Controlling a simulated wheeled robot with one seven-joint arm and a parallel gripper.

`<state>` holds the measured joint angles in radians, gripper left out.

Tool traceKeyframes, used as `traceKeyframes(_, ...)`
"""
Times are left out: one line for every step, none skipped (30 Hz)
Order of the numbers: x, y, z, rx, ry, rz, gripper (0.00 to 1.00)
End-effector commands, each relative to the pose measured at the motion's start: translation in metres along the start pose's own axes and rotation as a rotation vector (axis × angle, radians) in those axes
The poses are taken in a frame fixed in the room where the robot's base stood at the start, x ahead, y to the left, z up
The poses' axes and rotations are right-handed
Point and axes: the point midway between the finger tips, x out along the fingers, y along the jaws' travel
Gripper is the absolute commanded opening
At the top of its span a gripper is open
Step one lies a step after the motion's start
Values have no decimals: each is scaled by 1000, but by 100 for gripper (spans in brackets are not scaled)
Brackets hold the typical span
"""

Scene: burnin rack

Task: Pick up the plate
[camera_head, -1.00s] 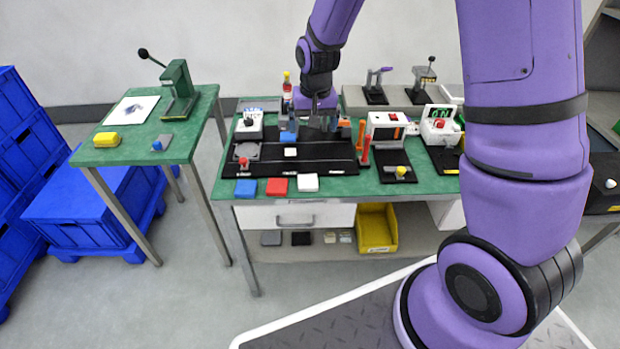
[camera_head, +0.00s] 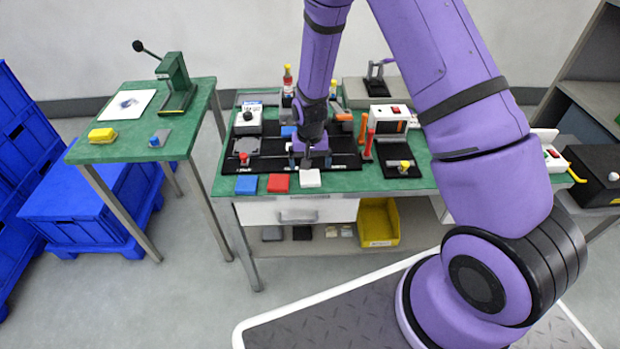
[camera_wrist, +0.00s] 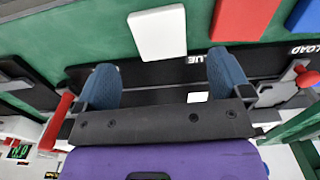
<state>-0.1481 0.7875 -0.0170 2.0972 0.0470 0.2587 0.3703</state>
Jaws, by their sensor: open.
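Three flat plates lie in a row on the green bench front: a blue plate (camera_head: 246,185), a red plate (camera_head: 278,183) and a white plate (camera_head: 310,178). My gripper (camera_head: 314,162) is over the front edge of the black board, just behind the white plate. In the wrist view the white plate (camera_wrist: 158,33) lies beyond the fingers, apart from them. The red plate (camera_wrist: 243,18) and blue plate (camera_wrist: 305,15) are to its right, partly cut off. My gripper (camera_wrist: 165,78) is open, with nothing held between its blue-grey fingertips.
A black board (camera_head: 345,162) with a red-knobbed device (camera_head: 244,159) lies behind the plates. Red upright handles (camera_head: 368,143) and a yellow-knobbed fixture (camera_head: 403,169) stand to the right. A yellow bin (camera_head: 379,222) is on the shelf below. A green side table (camera_head: 125,150) stands left.

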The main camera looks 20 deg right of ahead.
Motion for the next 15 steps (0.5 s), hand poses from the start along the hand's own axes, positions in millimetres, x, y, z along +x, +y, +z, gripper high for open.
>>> traceKeyframes(2,0,0,0,0,0,96)
traceKeyframes(4,0,0,0,1,0,96)
traceKeyframes(6,0,0,0,1,0,96)
traceKeyframes(8,0,0,0,1,0,96)
traceKeyframes(11,0,0,0,0,0,96)
traceKeyframes(16,0,0,0,-1,0,96)
traceKeyframes(20,0,0,0,-2,1,96)
traceKeyframes(25,0,0,0,-1,0,96)
traceKeyframes(31,0,0,0,-1,0,96)
traceKeyframes(35,0,0,0,-1,0,96)
traceKeyframes(39,0,0,0,-1,0,96)
traceKeyframes(44,0,0,0,-1,0,96)
traceKeyframes(47,0,0,0,-1,0,96)
traceKeyframes(50,0,0,0,0,0,96)
traceKeyframes(53,0,0,0,0,0,96)
